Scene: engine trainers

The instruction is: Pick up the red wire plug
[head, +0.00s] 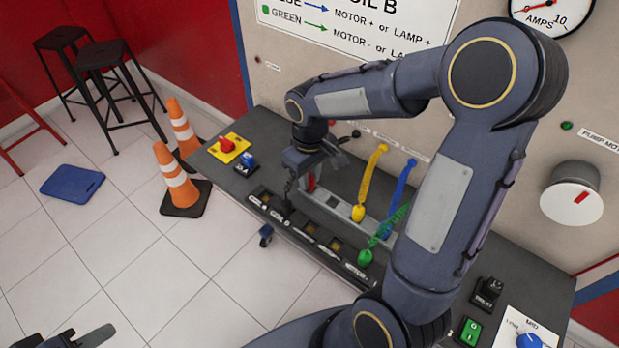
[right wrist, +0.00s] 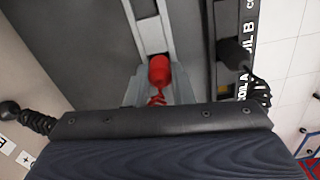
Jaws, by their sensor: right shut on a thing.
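The red wire plug (right wrist: 159,70) stands at the light grey holder strip (right wrist: 143,30), its red coiled wire trailing toward my wrist. My right gripper (head: 308,182) reaches down over the left end of the strip. Its jaws are closed around the red plug, which shows between the fingers in the right wrist view. In the head view only a small red part of the plug (head: 311,184) shows. Whether the plug is still seated cannot be seen. Part of my left gripper (head: 80,338) shows at the bottom left edge, cut off by the frame.
Yellow (head: 358,212), blue (head: 387,230) and green (head: 365,257) plugs with coiled wires stand to the right. A black plug (right wrist: 234,52) is close beside the strip. A red knob on a yellow box (head: 226,145) sits left. Orange cones (head: 178,180) stand on the floor.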

